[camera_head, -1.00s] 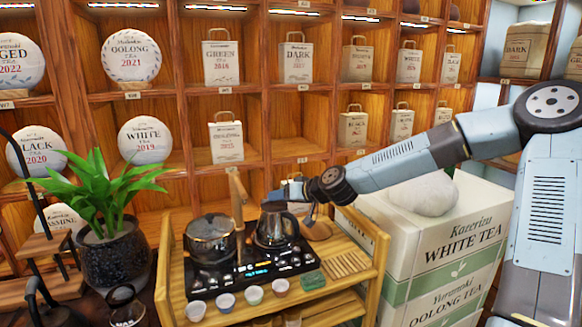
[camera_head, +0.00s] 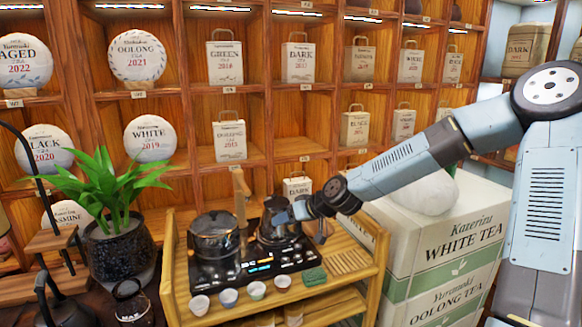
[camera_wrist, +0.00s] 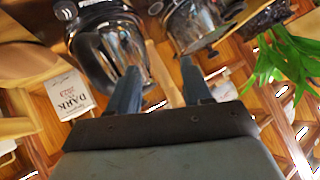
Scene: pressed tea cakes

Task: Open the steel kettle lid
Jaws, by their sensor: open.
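The steel kettle (camera_head: 275,238) stands upright on the right side of the black cooktop, its upper part partly hidden by my gripper (camera_head: 288,214). In the wrist view the shiny kettle (camera_wrist: 97,35) with its black handle is at upper left, turned round.
A pot with a wooden handle (camera_head: 214,238) stands left of the kettle on the cooktop (camera_head: 255,270). A potted plant (camera_head: 115,245) is at left, tea boxes (camera_head: 445,235) at right.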

